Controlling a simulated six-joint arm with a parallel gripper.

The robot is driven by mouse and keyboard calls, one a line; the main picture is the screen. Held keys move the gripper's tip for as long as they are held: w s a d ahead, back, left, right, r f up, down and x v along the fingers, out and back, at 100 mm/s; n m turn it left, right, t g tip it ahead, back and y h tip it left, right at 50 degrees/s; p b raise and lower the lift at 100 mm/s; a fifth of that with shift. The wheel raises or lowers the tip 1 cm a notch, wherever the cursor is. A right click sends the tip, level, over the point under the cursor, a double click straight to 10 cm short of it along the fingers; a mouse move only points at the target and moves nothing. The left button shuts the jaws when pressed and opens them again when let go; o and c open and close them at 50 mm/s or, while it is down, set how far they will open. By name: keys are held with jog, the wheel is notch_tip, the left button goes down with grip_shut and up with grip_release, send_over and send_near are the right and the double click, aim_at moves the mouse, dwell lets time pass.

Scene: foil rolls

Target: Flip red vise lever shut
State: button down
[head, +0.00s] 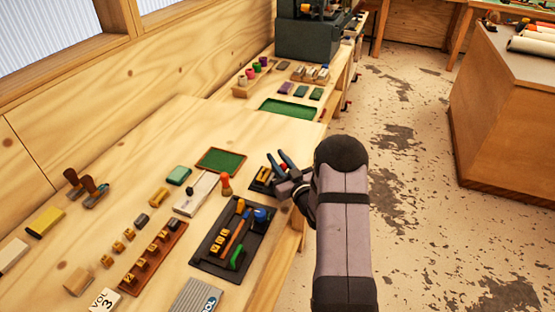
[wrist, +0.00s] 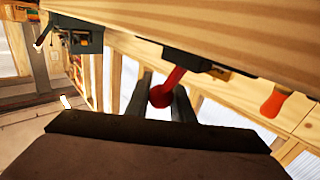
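In the wrist view a red lever (wrist: 166,90) with a round ball end sticks out from a dark vise part (wrist: 187,57) at the table edge. My gripper (wrist: 162,98) has its two dark fingers apart, with the lever's ball end between them in the picture. I cannot tell whether either finger touches it. In the head view my gripper (head: 279,160) is at the right edge of the workbench, beside a small black vise (head: 261,179). The red lever cannot be made out in the head view.
A black tray (head: 217,264) with tools lies near the gripper on the workbench (head: 120,200). An orange-handled tool (head: 226,185) stands close by, and a green tray (head: 221,160) lies behind. The bench holds several stamps and blocks. Open floor (head: 410,220) lies to the right.

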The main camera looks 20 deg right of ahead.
aim_at(286, 169)
jog(key=shift+w+f+m+g+p, duration=0.15)
jog(key=shift+m+g+p, duration=0.25)
jog(key=shift+p, duration=0.05)
jog(key=shift+f, duration=0.25)
jog(key=c, duration=1.5)
grip_release()
jog(key=shift+w, duration=0.1)
jog(key=shift+c, duration=0.2)
jog(key=shift+d, duration=0.1)
jog(key=shift+s+d+r+b, duration=0.1)
jog(key=shift+s+b, duration=0.25)
jog(key=shift+s, duration=0.9)
jog(key=shift+s+a+r+b, duration=0.15)
jog(key=shift+s+b, duration=0.25)
jog(key=shift+s, duration=0.8)
jog(key=shift+s+d+r+b, duration=0.15)
jog(key=shift+s+b, duration=0.2)
jog(key=shift+s, duration=0.9)
